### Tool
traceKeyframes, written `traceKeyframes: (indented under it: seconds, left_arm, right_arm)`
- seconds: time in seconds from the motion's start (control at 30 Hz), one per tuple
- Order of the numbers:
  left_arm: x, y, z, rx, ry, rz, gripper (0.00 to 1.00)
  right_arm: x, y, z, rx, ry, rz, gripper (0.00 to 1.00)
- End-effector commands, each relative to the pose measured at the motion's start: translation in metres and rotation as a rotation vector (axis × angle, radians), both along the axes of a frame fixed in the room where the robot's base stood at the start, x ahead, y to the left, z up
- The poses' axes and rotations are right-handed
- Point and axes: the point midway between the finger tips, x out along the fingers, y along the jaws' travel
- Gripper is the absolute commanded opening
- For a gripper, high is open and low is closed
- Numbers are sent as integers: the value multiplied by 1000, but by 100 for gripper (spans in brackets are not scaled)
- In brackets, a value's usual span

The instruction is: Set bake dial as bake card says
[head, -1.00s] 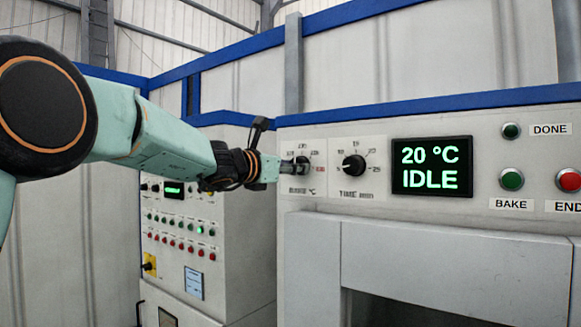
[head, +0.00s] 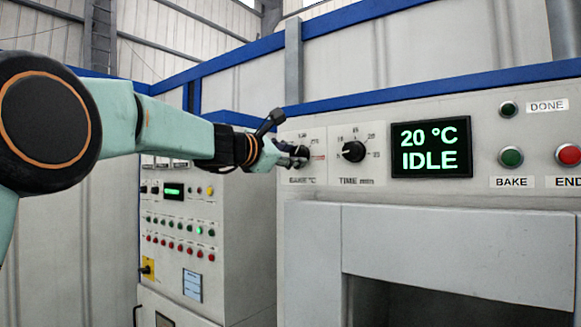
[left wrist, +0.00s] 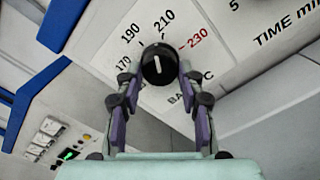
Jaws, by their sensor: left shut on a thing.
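The bake dial is a black knob with a white pointer mark, seen in the left wrist view (left wrist: 157,66). Its scale shows 170, 190, 210 and a red 230. In the head view the left gripper (head: 291,156) covers much of the bake dial (head: 302,152). No readable bake card shows. My right gripper is not in view.
The time dial (head: 353,151) is right of the bake dial. The display (head: 431,149) reads 20 °C IDLE. Right of it are a green BAKE button (head: 511,156) and a red END button (head: 568,154). A control cabinet (head: 180,250) at left bears a small unreadable sheet (head: 192,285).

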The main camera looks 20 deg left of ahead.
Motion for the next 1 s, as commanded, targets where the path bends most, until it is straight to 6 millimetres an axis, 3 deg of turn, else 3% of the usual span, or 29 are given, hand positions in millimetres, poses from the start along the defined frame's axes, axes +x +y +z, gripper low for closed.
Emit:
traceKeyframes:
  seconds: [0.43,1.0]
  left_arm:
    - [-2,-1,4,234,-94,-2,7]
    - [-1,-1,4,279,-107,-3,7]
  right_arm:
    - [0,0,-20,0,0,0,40]
    - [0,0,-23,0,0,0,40]
